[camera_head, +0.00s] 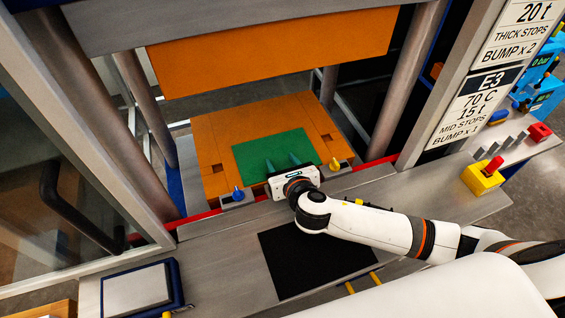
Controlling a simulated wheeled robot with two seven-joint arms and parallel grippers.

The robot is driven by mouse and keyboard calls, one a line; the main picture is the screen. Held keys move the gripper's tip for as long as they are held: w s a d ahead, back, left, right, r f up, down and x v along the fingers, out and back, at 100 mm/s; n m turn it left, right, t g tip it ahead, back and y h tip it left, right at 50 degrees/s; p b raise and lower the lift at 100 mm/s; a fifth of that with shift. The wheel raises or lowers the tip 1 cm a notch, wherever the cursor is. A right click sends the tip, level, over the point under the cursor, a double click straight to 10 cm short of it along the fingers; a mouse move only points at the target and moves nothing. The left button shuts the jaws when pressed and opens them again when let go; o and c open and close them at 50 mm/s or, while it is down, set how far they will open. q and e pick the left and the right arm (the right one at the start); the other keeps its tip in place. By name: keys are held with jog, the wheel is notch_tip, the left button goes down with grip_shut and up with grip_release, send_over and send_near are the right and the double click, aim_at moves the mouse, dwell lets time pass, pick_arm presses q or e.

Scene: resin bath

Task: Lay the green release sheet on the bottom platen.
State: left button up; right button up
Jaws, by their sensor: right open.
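The green release sheet (253,161) lies flat on the orange bottom platen (213,138), toward its front. My right gripper (283,164) is open, with its two dark green-grey fingers pointing inward over the sheet. Its white body (293,181) is at the platen's front edge and hides part of the sheet's near side. I cannot tell whether the fingers touch the sheet. My left gripper is not in view.
The orange upper platen (270,55) hangs above, between steel columns (147,108). A black mat (312,262) lies on the grey front shelf. A blue-edged pad (135,292) is at lower left. A yellow box with a red button (482,177) stands at right, below a sign panel (480,95).

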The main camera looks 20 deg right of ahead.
jog(key=shift+s, duration=0.1)
jog(key=b+v, duration=0.2)
jog(key=v, duration=1)
